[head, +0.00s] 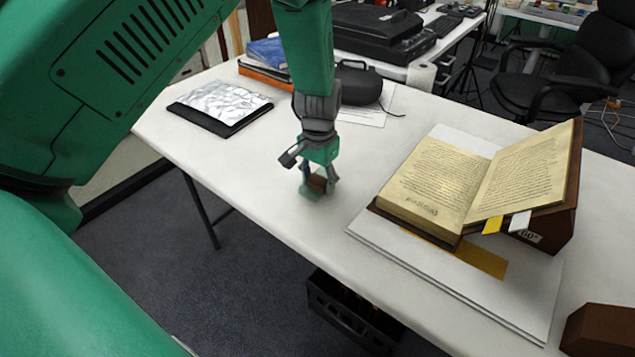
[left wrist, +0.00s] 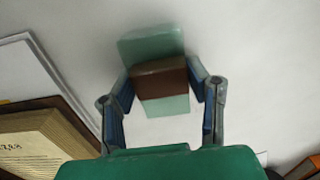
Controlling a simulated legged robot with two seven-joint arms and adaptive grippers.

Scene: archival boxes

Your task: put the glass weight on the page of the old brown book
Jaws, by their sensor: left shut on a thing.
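The glass weight (head: 311,190) is a pale green translucent block with a brown middle part. My left gripper (head: 317,180) is shut on it, with one finger on each side of the brown part. The weight also shows between the fingers in the left wrist view (left wrist: 160,77). It is low over the white table or touching it; I cannot tell which. The old brown book (head: 437,183) lies open to the right of the gripper, its left page flat and its right page tilted up. Its corner shows in the left wrist view (left wrist: 35,145). My right gripper is not in view.
The book lies on white boards (head: 500,300), its right side on a brown wedge (head: 556,228). Another brown block (head: 600,330) is at the lower right. A foil-covered dark folder (head: 222,103) and a black case (head: 358,85) lie further back. The table between gripper and book is clear.

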